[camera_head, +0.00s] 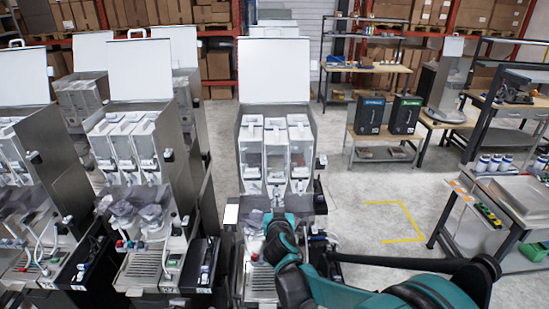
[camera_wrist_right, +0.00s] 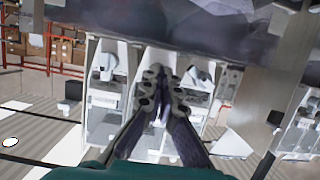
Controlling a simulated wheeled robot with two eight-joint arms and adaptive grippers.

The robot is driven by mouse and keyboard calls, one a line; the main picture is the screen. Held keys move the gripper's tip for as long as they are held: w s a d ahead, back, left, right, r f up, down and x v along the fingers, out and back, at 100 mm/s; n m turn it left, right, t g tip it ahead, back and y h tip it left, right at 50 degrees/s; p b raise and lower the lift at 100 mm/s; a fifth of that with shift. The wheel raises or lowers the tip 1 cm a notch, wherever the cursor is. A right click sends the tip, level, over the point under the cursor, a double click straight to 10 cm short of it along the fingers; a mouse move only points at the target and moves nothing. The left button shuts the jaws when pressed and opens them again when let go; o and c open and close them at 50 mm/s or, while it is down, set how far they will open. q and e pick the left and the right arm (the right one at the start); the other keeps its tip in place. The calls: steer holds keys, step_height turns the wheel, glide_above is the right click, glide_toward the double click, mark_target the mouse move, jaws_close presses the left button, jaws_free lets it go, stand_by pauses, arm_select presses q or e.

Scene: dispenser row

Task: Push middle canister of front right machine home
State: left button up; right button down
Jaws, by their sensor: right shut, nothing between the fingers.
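The front right machine (camera_head: 274,70) stands in the middle of the head view with its white lid raised. Three clear-and-white canisters sit side by side in it. The middle canister (camera_head: 276,158) is between the left canister (camera_head: 251,155) and the right canister (camera_head: 300,155). My right gripper (camera_head: 279,219) is in front of and below the canisters. In the right wrist view its fingers (camera_wrist_right: 160,74) are together and empty, overlapping the middle canister (camera_wrist_right: 150,142). Whether they touch it I cannot tell. The fingers hide part of that canister. My left gripper is not in view.
Other open-lidded machines (camera_head: 140,72) stand close on the left. Right of the front machine the floor (camera_head: 375,212) is open, with yellow marking. A workbench with two black boxes (camera_head: 368,114) and a trolley (camera_head: 523,197) stand farther right.

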steer(key=shift+w, duration=0.1)
steer(key=w, duration=0.3)
steer(key=shift+b, duration=0.3)
stand_by(0.6)
